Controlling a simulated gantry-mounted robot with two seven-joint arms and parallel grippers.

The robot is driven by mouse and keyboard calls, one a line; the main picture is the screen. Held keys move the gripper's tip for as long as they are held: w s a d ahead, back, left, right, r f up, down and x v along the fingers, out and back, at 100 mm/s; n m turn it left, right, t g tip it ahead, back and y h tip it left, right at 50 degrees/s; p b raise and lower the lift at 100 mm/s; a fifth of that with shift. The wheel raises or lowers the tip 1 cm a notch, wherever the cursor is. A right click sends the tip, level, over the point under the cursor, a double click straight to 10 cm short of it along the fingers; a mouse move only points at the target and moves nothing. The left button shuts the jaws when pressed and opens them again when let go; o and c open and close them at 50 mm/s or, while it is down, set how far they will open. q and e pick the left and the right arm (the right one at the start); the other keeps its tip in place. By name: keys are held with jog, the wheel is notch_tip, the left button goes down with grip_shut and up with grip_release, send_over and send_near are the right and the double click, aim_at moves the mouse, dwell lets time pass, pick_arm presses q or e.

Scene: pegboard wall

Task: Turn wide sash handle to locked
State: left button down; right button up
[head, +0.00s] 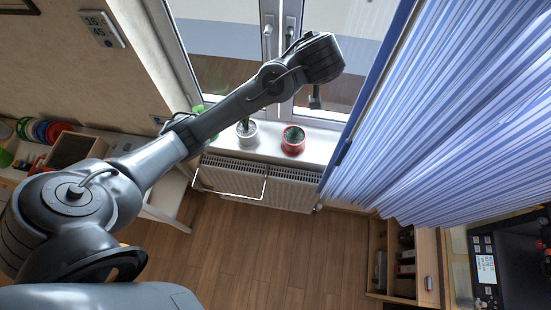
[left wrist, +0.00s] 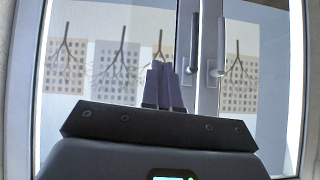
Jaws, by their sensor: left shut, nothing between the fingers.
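A two-sash window with white frames shows in both views. In the head view the left gripper (head: 315,99) hangs at the arm's end. My right gripper is out of view.
On the sill (head: 265,154) stand a white pot (head: 246,132) and a red pot (head: 293,140) with plants. A radiator (head: 290,186) is below. A striped blue curtain (head: 450,100) hangs on the right. The wooden floor (head: 260,250) is clear.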

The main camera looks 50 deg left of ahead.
pick_arm(q)
jog(key=s+d+f+g+h, duration=0.15)
jog(key=s+f, duration=0.25)
jog(key=f, duration=0.4)
jog(key=s+d+f+g, duration=0.1)
jog(key=s+d+f, duration=0.15)
jog(key=f, duration=0.65)
jog(key=s+d+f+m+g+h+b, duration=0.2)
jog(key=s+d+f+g+h, duration=0.15)
jog(key=s+f, duration=1.25)
jog(key=s+d+r+m+h, duration=0.1)
jog(key=s+d+r+m, duration=0.2)
jog(key=s, duration=0.4)
notch_tip(320, 180, down, 74)
jog(key=w+m+t+b, duration=0.2)
jog(key=m+b, duration=0.2)
jog(key=b, duration=7.2)
jog(key=shift+w+h, duration=0.15)
jog(key=shift+h, duration=0.15)
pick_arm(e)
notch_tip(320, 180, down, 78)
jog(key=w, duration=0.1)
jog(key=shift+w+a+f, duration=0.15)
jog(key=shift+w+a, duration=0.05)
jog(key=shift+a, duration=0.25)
